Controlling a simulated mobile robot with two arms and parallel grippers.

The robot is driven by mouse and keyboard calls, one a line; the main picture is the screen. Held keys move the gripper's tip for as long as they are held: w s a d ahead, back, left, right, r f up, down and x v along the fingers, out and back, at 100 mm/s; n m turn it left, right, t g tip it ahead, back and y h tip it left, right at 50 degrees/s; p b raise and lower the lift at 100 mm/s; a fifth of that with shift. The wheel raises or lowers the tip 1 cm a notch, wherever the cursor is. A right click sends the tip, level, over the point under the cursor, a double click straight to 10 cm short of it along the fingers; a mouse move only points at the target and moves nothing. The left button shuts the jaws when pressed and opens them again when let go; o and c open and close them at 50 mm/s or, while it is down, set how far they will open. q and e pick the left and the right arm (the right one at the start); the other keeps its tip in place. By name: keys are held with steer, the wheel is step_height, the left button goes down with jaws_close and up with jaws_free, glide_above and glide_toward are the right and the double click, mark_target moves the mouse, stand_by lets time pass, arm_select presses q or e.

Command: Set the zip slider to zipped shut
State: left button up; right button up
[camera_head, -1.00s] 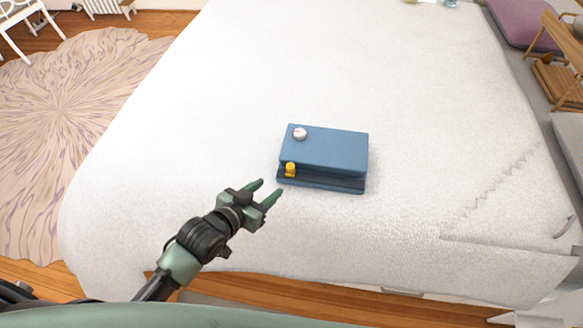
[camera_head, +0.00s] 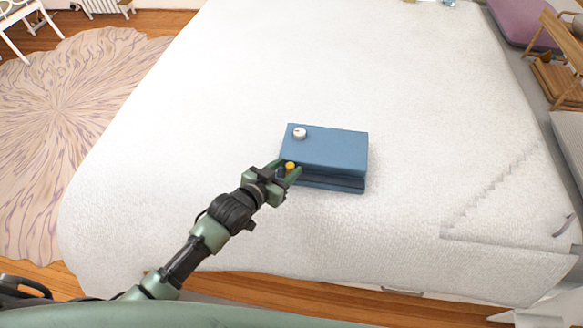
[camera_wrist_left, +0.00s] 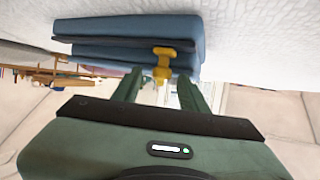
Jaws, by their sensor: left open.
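A blue box-shaped case (camera_head: 328,150) lies on the white bed, with a dark groove along its front side. The yellow zip slider (camera_head: 290,166) sits at the left end of that groove, and it also shows in the left wrist view (camera_wrist_left: 163,62). My left gripper (camera_head: 288,170) is open, with its green fingers on either side of the slider in the head view. In the left wrist view the slider appears between and just beyond the fingertips (camera_wrist_left: 160,82); I cannot tell if they touch it. My right gripper is not in view.
A white round knob (camera_head: 300,133) is on the case's top at the back left. The white bed (camera_head: 180,150) is clear around the case. A purple cushion (camera_head: 515,22) and a wooden chair (camera_head: 560,60) are at the far right.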

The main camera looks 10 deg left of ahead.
arm_select(q)
jaws_close()
stand_by(1.3)
